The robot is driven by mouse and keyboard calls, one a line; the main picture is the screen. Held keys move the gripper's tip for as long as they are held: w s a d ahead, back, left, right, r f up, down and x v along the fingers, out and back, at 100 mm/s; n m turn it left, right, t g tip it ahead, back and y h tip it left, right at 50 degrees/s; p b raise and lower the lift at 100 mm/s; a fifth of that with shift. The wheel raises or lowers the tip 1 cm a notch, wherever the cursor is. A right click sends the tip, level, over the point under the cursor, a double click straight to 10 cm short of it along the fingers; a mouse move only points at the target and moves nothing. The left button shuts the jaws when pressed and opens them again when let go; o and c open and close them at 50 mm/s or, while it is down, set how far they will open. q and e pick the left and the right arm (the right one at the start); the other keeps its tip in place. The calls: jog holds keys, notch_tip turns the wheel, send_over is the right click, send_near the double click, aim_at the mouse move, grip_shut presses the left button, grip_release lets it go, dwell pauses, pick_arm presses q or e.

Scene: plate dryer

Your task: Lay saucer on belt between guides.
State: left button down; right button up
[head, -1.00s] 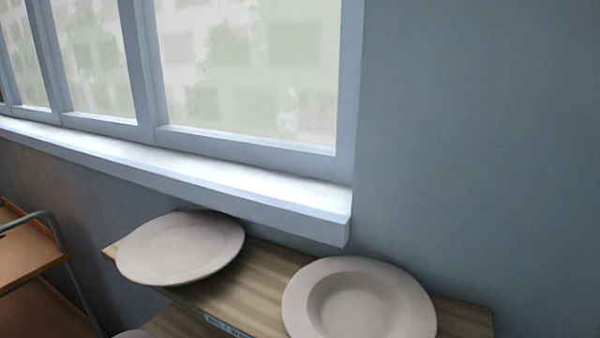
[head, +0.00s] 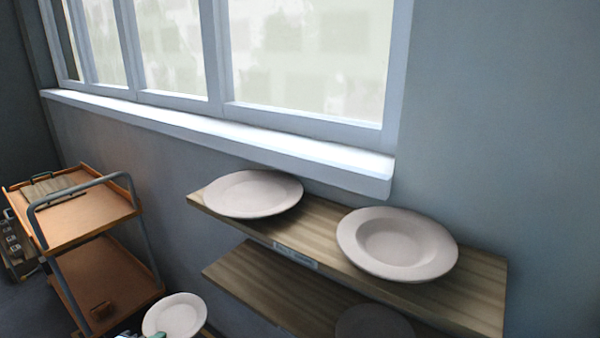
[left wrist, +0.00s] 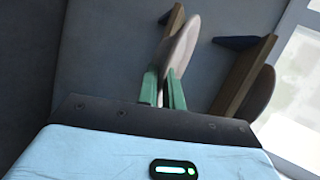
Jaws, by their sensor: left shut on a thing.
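A small pale saucer (head: 175,316) shows at the bottom of the head view, in front of the shelf unit. It also shows in the left wrist view, nearly edge-on (left wrist: 182,45). My left gripper (left wrist: 163,90) has green fingers and is shut on the saucer's rim. Only a bit of teal beside the saucer shows in the head view, at the bottom edge. My right gripper is not in view. No belt or guides are in view.
A wooden wall shelf holds a flat plate (head: 254,193) and a deep plate (head: 398,243). A lower shelf (head: 262,283) has a shadowed plate (head: 374,324). An orange trolley (head: 92,220) with a grey handle stands left. A window sill (head: 215,132) juts out above the shelf.

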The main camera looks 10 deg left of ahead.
aim_at(186, 336)
pick_arm(q)
jog(key=shift+n, duration=0.4)
jog(key=w+d+r, duration=0.2)
jog(key=d, duration=0.1)
jog(key=w+d, duration=0.1)
jog(key=d, duration=0.1)
jog(key=shift+w+d+r, duration=0.1)
jog(key=shift+w+r, duration=0.3)
jog(key=w+d+r, duration=0.3)
jog(key=d+r, duration=0.6)
jog(key=d, duration=0.3)
jog(key=shift+d+m, duration=0.4)
jog(key=shift+r, duration=0.1)
jog(key=s+f, duration=0.9)
jog(key=shift+s+f, duration=0.4)
jog(key=shift+a, duration=0.15)
